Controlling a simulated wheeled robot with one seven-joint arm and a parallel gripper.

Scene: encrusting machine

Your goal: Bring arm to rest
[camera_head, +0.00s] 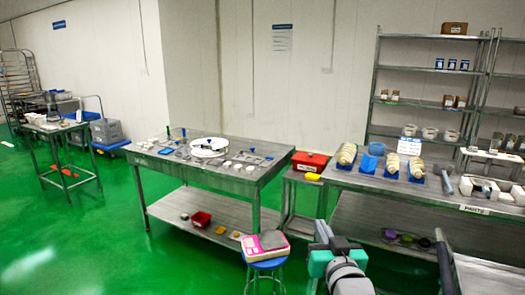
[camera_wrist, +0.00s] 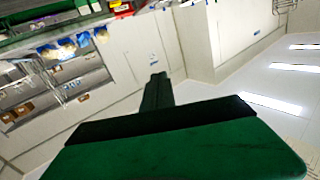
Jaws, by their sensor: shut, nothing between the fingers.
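My gripper (camera_wrist: 156,82) shows in the wrist view as a dark green body with narrow fingers together at the middle, shut and empty. It points toward the white wall, with nothing touching the fingers. In the head view, my arm (camera_head: 338,265) rises from the bottom edge, right of centre, in front of the gap between the two main tables. The fingertips cannot be made out in the head view.
A steel worktable (camera_head: 210,165) holding small parts stands at centre. A stool (camera_head: 266,262) bearing a pink scale (camera_head: 266,245) is close left of my arm. A second steel table (camera_head: 400,187) stands right, before shelves (camera_head: 420,103). Green floor (camera_head: 110,240) is clear at left.

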